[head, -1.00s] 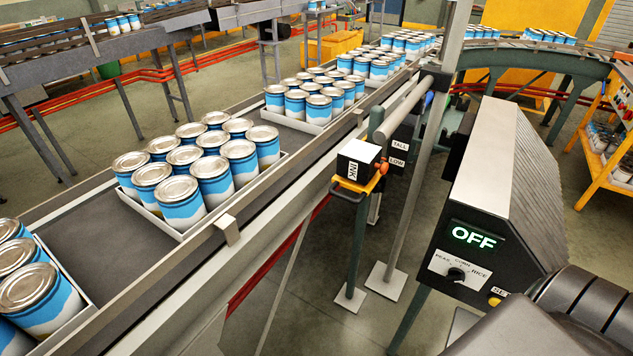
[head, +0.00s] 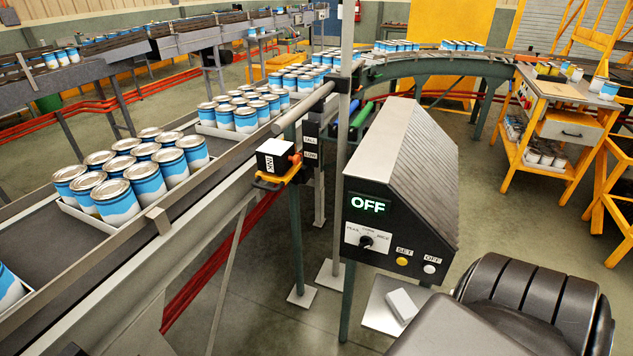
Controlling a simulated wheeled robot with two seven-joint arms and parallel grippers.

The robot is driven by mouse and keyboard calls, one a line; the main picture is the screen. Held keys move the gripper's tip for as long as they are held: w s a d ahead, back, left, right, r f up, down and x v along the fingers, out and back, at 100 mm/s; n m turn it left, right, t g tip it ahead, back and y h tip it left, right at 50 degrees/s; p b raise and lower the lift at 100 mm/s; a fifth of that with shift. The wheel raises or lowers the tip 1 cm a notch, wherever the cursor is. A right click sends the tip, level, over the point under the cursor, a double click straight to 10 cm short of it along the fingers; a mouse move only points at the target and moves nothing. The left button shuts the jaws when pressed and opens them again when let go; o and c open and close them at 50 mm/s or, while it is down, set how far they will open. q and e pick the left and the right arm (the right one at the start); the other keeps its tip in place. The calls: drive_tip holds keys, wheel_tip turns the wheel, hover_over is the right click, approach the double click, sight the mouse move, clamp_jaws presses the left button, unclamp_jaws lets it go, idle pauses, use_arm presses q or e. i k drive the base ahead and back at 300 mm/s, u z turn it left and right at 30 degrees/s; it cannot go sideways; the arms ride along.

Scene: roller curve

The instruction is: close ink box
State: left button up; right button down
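The ink box (head: 274,158) is a small cube with a white top and an INK label on its black side. It sits on a yellow bracket (head: 272,183) on a green post beside the conveyor, with an orange knob at its right. Whether its lid is fully shut is too small to tell. My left gripper is not in view. My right gripper is not in view; only dark padded parts of my own body show at the lower right.
A control box (head: 405,180) reading OFF stands right of the ink box. Trays of blue-and-white cans (head: 135,175) line the conveyor (head: 60,240) at left. A yellow cart (head: 560,130) stands at the back right. Open floor (head: 520,225) lies at the right.

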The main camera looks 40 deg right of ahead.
sight(275, 156)
drive_tip(key=z, duration=0.4)
drive_tip(key=i, duration=0.95)
drive_tip(key=u, duration=0.05)
